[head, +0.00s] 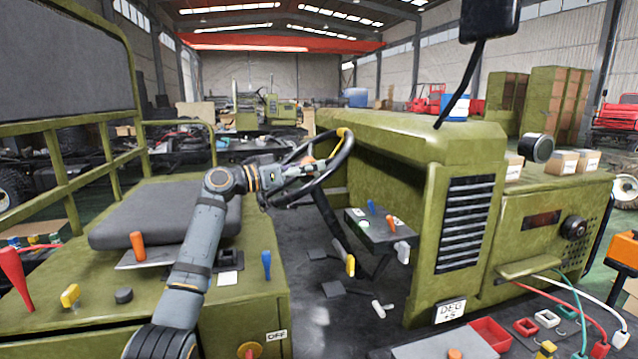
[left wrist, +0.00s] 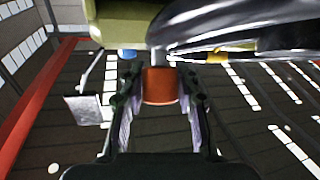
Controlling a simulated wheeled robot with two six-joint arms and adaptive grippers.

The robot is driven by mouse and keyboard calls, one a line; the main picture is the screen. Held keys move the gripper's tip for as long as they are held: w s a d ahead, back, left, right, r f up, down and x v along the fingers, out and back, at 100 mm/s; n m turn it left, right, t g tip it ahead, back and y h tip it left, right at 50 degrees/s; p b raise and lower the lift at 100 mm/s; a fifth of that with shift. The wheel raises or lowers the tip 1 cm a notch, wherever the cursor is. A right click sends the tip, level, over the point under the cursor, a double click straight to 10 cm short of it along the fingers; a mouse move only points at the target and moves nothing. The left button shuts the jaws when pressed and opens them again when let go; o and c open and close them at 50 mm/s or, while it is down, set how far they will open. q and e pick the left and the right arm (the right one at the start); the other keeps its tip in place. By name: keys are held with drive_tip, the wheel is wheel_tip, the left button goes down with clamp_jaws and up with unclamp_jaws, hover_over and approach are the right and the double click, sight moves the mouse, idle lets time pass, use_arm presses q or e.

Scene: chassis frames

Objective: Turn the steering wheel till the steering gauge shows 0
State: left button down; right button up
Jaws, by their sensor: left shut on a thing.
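The steering wheel (head: 341,158) is a dark tilted ring with a yellow mark at its top, above a dark column. My left gripper (head: 301,164) is at the left part of the wheel, shut on its orange knob. In the left wrist view the orange knob (left wrist: 160,86) sits between the two fingers, with the dark wheel rim (left wrist: 235,25) just beyond. The steering gauge (head: 451,311) is a small white plate low on the green front panel; it seems to read "DEG +5". My right gripper is not in view.
A dark seat (head: 165,213) stands left of the wheel, near an orange lever (head: 138,245) and a blue lever (head: 266,264). A dark lever box (head: 383,228) and green hood (head: 415,135) lie to the right. A mirror (head: 489,20) hangs above on a bent arm.

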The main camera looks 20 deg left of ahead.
use_arm(q)
drive_tip(key=shift+s+a+f, duration=0.15)
drive_tip(key=shift+a+f, duration=0.15)
drive_tip(key=shift+f, duration=0.1)
drive_tip(key=shift+s+r+m, duration=0.1)
drive_tip(key=shift+m, duration=0.3)
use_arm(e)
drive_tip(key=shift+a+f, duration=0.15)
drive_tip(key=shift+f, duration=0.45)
use_arm(q)
drive_tip(key=c, duration=0.9)
unclamp_jaws()
drive_tip(key=shift+a, duration=0.1)
drive_tip(key=shift+c, duration=0.2)
drive_tip(key=shift+s+a, duration=0.25)
drive_tip(key=r+v, duration=0.1)
drive_tip(key=v, duration=1)
drive_tip(key=shift+a+f, duration=0.25)
drive_tip(key=shift+f, duration=0.25)
